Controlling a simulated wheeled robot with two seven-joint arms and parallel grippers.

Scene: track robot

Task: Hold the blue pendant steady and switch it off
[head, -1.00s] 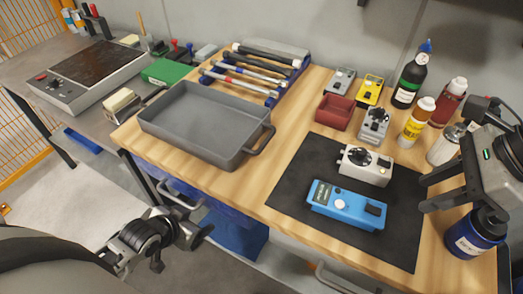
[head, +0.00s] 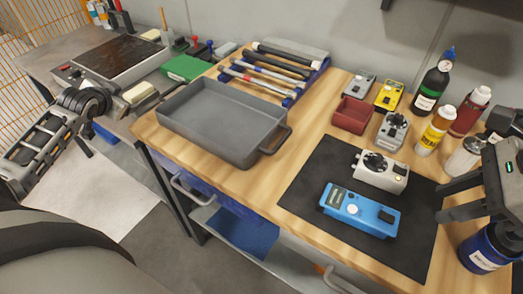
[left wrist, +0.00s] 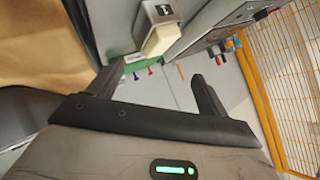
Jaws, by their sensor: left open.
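The blue pendant (head: 372,213), a blue box with a pale round knob and a dark part at each end, lies on the black mat (head: 310,195) at the front right of the bench in the head view. My right gripper (head: 439,203) is open and empty at the right edge, its fingers pointing left toward the pendant but apart from it. My left arm shows at the far left in the head view, far from the pendant. My left gripper (left wrist: 158,70) is open and empty in the left wrist view. The pendant is outside that view.
A white-grey box with a black dial (head: 382,172) stands just behind the pendant. A blue-labelled jar (head: 482,250) and bottles (head: 436,130) crowd the right side. A grey tray (head: 222,125) fills the middle of the bench. A red bin (head: 355,112) sits behind the mat.

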